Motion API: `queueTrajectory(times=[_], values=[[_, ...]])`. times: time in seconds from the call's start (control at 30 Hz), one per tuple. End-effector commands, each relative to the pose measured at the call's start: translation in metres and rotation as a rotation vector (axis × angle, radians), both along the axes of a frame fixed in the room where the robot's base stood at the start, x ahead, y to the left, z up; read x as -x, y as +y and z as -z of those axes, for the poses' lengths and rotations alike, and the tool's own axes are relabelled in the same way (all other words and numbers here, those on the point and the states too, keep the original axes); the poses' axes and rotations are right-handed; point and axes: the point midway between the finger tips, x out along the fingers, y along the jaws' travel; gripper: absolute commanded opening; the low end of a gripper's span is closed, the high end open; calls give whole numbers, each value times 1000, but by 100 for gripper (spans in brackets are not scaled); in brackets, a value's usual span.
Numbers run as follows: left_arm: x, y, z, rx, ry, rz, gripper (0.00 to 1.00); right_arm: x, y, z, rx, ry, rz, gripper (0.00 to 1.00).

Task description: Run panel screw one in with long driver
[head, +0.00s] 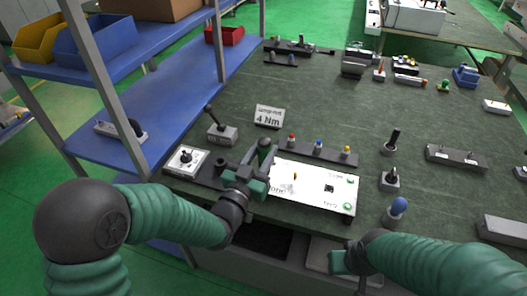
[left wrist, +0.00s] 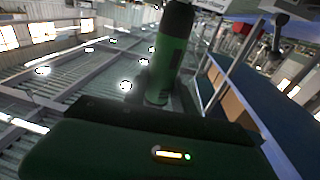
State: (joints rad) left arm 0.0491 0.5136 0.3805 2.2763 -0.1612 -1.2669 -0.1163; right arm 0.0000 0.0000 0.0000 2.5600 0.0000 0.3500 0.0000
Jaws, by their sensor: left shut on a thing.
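The white panel (head: 312,200) lies on the front edge of the bench, with printed words, a small brass-coloured part, a dark square and green-ringed spots at its right end. My left gripper (head: 257,176) is at the panel's left end, shut on a driver (head: 265,150) with a dark handle standing roughly upright. In the left wrist view the driver's green and black handle (left wrist: 172,55) rises from the jaws. The driver's tip and panel screw one are hidden behind the gripper. My right gripper (head: 348,262) is low in front of the bench, its jaws unclear.
A rack with red, blue and yellow knobs (head: 318,148) stands behind the panel. A "4 Nm" sign (head: 269,117) and a holder with a dark-handled tool (head: 221,132) are further left. Upright tools in holders (head: 390,178) stand right of the panel. The bench middle is clear.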

Motion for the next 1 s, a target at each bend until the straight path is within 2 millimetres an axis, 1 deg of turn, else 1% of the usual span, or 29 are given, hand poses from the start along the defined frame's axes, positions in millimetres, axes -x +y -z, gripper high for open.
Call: queueTrajectory(times=[0.3, 1.0], values=[[0, 0, 5, 1, -3, 0, 0, 0, 0, 7, 0, 0, 0, 35], [0, 0, 7, 0, 1, 0, 0, 0, 0, 9, 0, 0, 0, 35]])
